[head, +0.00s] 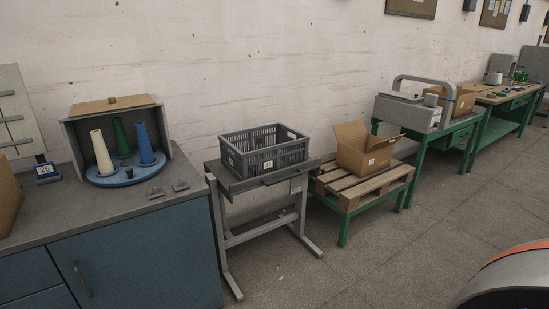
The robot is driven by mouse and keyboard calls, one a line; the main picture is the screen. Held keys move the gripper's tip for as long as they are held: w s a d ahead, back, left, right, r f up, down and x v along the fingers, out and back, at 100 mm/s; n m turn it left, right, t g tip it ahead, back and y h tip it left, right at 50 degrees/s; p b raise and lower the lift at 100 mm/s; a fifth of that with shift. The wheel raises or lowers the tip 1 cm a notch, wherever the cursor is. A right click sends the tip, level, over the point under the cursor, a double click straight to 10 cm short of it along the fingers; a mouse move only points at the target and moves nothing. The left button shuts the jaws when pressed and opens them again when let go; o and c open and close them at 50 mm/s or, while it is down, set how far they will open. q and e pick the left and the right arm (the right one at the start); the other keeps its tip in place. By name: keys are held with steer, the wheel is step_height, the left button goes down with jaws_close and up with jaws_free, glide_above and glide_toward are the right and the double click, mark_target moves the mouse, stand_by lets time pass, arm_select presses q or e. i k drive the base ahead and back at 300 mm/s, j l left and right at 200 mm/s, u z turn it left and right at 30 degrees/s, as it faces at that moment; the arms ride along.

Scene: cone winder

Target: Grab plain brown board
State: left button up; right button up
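A flat brown board (112,104) with a small knob lies on top of the grey open-fronted box (72,142) on the blue cabinet at the left. It is the board nearest in view. Under it, a blue round holder (105,180) carries a cream, a green and a blue cone. Two brown framed boards also hang high on the wall, one at top centre (411,8) and one at top right (494,12); small papers show on the right one. Neither of my grippers is in view.
A dark grey crate (262,160) sits on a grey stand. An open cardboard box (364,160) stands on a wooden pallet (330,184). Green benches with a grey machine (408,112) follow at the right. A brown carton is cut off at the left edge. The floor (400,250) in front is clear.

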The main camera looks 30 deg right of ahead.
mark_target(111, 103)
steer(key=i+l+z, duration=0.15)
steer(key=i+l, duration=0.6)
steer(key=i+l+z, duration=0.15)
steer(key=i+l, duration=0.6)
steer(key=i+l+z, duration=0.15)
steer(key=i+l, duration=0.55)
steer(key=i, duration=0.15)
